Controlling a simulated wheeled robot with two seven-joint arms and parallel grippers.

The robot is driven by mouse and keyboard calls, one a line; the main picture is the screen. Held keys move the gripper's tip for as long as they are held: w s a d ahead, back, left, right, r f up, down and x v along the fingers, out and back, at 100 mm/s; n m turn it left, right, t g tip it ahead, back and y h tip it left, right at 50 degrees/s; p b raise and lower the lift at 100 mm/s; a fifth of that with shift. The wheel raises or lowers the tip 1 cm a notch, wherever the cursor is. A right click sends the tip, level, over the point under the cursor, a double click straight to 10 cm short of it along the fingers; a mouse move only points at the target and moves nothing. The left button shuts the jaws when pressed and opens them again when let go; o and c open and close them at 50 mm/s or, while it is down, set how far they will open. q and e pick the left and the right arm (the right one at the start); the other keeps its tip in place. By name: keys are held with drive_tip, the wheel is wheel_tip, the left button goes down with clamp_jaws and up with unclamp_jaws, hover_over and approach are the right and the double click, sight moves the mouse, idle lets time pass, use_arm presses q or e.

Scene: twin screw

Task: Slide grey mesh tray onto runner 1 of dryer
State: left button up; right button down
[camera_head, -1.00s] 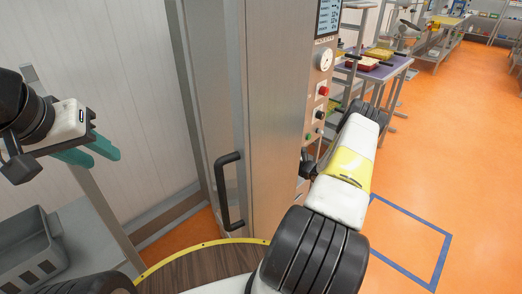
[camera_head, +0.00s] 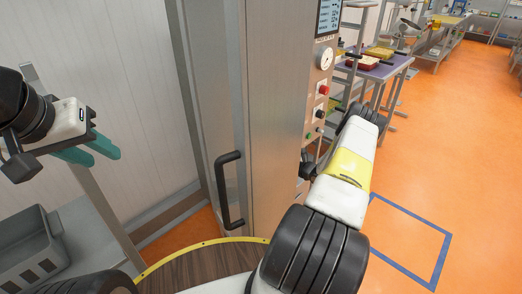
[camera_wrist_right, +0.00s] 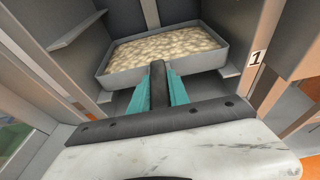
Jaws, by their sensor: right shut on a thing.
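The grey tray (camera_wrist_right: 118,76), filled with pale beige material, is in the right wrist view, inside the dryer (camera_wrist_right: 275,40). My right gripper (camera_wrist_right: 158,75) is shut on the tray's dark handle (camera_wrist_right: 158,88), teal fingers on both sides. A ledge, runner 1 (camera_wrist_right: 230,72), shows by the tray's right side near a "1" label (camera_wrist_right: 256,57). I cannot tell whether the tray rests on it. The tray's mesh bottom is hidden. In the head view the dryer's steel body (camera_head: 275,120) hides the right gripper. My left gripper (camera_head: 103,158) is open and empty at the left.
The dryer's door has a black handle (camera_head: 229,190). A control panel (camera_head: 322,90) faces my right arm. A grey bin (camera_head: 30,245) is at lower left. A purple-topped table (camera_head: 385,70) stands behind. Orange floor is clear at the right.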

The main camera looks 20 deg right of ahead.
drive_tip(key=shift+r, duration=0.1)
drive_tip(key=c, duration=1.2)
unclamp_jaws()
drive_tip(key=shift+o, duration=0.2)
drive_tip(key=v, duration=0.7)
drive_tip(key=shift+s+d, duration=0.2)
drive_tip(key=shift+s, duration=0.1)
drive_tip(key=shift+s, duration=0.1)
